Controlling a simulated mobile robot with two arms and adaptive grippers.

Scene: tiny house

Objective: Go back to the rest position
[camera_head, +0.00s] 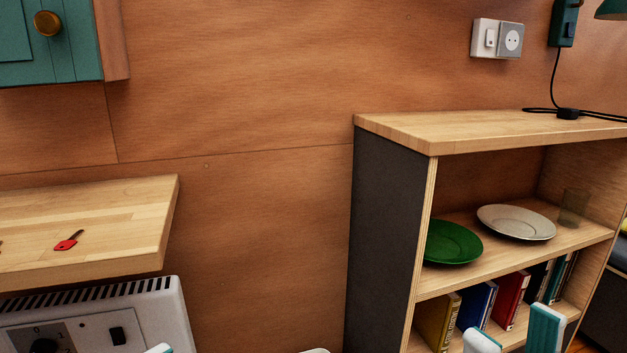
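My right gripper (513,336) shows at the bottom right. Its two white and teal fingertips stand apart with a gap between them, and nothing is seen held there. It is in front of the lower part of the bookshelf. A small white and teal tip at the bottom left (158,349) appears to belong to my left gripper; the rest of it is below the frame, so its opening is hidden.
A wooden bookshelf (388,220) at right holds a green plate (452,243), a white plate (516,222), a glass (573,207) and several books (511,299). A teal cabinet (75,40) hangs upper left.

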